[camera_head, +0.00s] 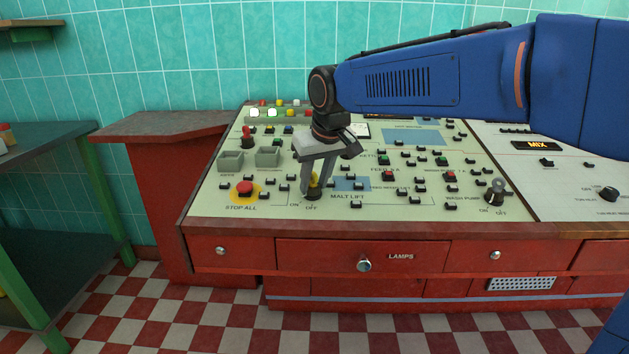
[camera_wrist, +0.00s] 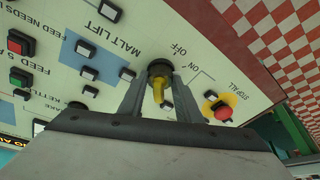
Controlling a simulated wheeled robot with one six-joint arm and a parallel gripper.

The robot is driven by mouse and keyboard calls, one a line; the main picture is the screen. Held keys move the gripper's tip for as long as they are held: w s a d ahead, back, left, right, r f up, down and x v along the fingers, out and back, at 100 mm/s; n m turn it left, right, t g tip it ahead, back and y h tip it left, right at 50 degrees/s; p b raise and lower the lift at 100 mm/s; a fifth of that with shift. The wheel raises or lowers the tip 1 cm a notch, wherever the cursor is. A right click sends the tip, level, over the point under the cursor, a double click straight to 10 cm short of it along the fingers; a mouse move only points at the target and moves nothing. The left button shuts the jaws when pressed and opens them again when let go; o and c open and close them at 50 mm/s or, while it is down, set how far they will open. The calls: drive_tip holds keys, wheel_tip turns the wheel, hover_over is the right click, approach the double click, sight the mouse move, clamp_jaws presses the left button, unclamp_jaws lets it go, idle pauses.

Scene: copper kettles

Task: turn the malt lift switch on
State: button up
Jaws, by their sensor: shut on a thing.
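The malt lift switch (camera_head: 313,193) is a black round base with a yellow lever, on the cream control panel above the MALT LIFT, ON and OFF lettering. It also shows in the wrist view (camera_wrist: 158,88), upper middle, with ON and OFF printed beside it. My gripper (camera_head: 314,181) reaches down over the switch, its grey fingers on either side of the lever and shut on it. In the wrist view the fingers (camera_wrist: 158,92) flank the yellow lever. I cannot tell clearly whether the lever leans to ON or OFF.
A red STOP ALL button (camera_head: 244,187) on a yellow disc sits close left of the switch. Several small black, red and green buttons lie to the right. The wash pump switch (camera_head: 495,192) stands at the panel's right. Red drawers (camera_head: 364,265) front the desk.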

drive_tip(key=o, duration=1.1)
drive_tip(key=v, duration=1.7)
drive_tip(key=shift+r, duration=0.3)
drive_tip(key=s+d+f+m+h, duration=0.1)
drive_tip(key=s+d+f, duration=0.45)
drive_tip(key=d, duration=0.35)
drive_tip(key=s+d+f+m, duration=0.2)
drive_tip(key=s+d+f, duration=0.3)
drive_tip(key=d+f, duration=0.25)
drive_tip(key=s+d+f, duration=0.3)
drive_tip(key=s+f, duration=0.1)
drive_tip(key=f, duration=0.1)
drive_tip(key=s+d+f+m, duration=0.1)
drive_tip(key=s+d+f, duration=0.2)
drive_tip(key=s+f, duration=0.1)
drive_tip(key=s+d+f+m+h, duration=0.1)
drive_tip(key=s+d+f, duration=0.2)
drive_tip(key=s+f, duration=0.2)
drive_tip(key=shift+d+f+t, duration=0.3)
drive_tip(key=shift+d+f, duration=0.1)
drive_tip(key=shift+f, duration=0.35)
